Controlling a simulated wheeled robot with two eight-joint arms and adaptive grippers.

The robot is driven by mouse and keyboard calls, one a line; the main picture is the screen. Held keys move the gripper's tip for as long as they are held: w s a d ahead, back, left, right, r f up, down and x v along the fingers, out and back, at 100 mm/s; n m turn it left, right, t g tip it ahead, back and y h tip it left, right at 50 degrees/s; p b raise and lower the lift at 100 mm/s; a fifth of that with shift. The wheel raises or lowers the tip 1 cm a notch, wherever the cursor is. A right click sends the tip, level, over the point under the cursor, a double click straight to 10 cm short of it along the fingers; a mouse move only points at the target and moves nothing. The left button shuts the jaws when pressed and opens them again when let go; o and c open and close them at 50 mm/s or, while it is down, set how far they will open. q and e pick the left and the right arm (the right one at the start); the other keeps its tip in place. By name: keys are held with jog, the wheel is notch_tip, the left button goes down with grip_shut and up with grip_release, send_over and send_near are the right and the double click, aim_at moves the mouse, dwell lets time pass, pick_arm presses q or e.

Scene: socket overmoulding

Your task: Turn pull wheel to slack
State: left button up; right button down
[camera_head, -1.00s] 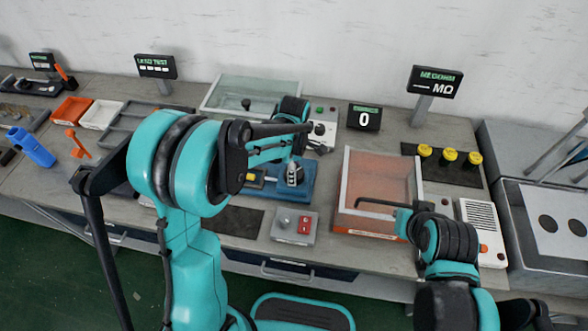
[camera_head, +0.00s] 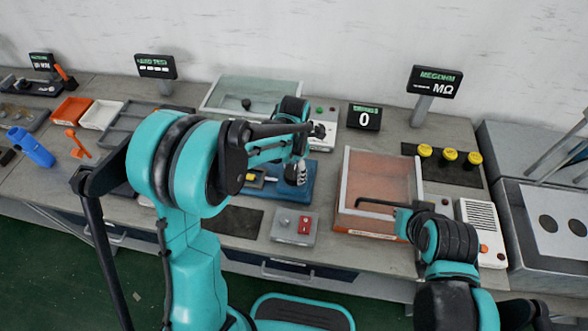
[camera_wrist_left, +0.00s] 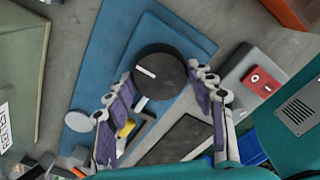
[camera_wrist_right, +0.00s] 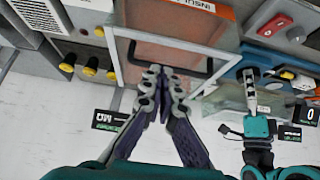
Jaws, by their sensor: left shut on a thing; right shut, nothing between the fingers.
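The pull wheel is a round black knob with a white mark (camera_wrist_left: 160,75) on a blue fixture (camera_wrist_left: 100,50), seen in the left wrist view. My left gripper (camera_wrist_left: 161,72) is shut on the wheel, one finger on each side of its rim. In the head view, my left gripper (camera_head: 298,173) is at the right part of the blue fixture (camera_head: 303,190), and the wheel is mostly hidden there. My right gripper (camera_wrist_right: 163,72) is shut and empty, in front of the clear-lidded box (camera_wrist_right: 205,25) with a dark bar handle.
A grey switch box with a red switch (camera_head: 294,226) stands in front of the blue fixture. The lidded orange box (camera_head: 378,183) is to its right. A yellow-handled tool (camera_head: 256,180) lies on the fixture's left. A small display (camera_head: 364,118) reads 0.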

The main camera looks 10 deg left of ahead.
aim_at(294, 172)
dwell(0.4)
pick_arm(q)
jog(key=o, duration=1.2)
jog(key=shift+c, duration=0.2)
notch_tip(294, 172, up, 12)
